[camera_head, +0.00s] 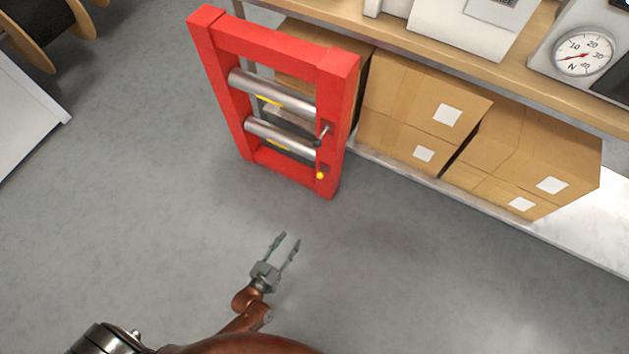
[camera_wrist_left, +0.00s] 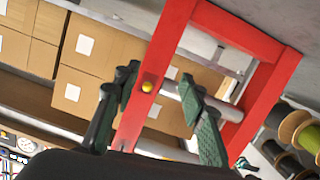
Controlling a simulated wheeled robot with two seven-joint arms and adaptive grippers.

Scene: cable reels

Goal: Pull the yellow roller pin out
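A red frame (camera_head: 340,95) with two grey metal rollers (camera_head: 280,137) stands on the floor against the shelf. The yellow roller pin (camera_head: 320,176) shows as a small yellow knob low on the frame's right side. It also shows as a yellow knob (camera_wrist_left: 147,87) on a red bar in the left wrist view. My left gripper (camera_head: 287,241) is open and empty, in front of the frame and apart from it. In the left wrist view its fingers (camera_wrist_left: 160,105) are spread, with the yellow knob appearing between them. My right gripper is not in view.
A shelf with a wooden top (camera_head: 460,45) runs along the back right, with several cardboard boxes (camera_head: 405,100) on its lower level. A wooden cable reel (camera_head: 38,57) is at the upper left. The floor (camera_head: 430,260) before the frame is clear.

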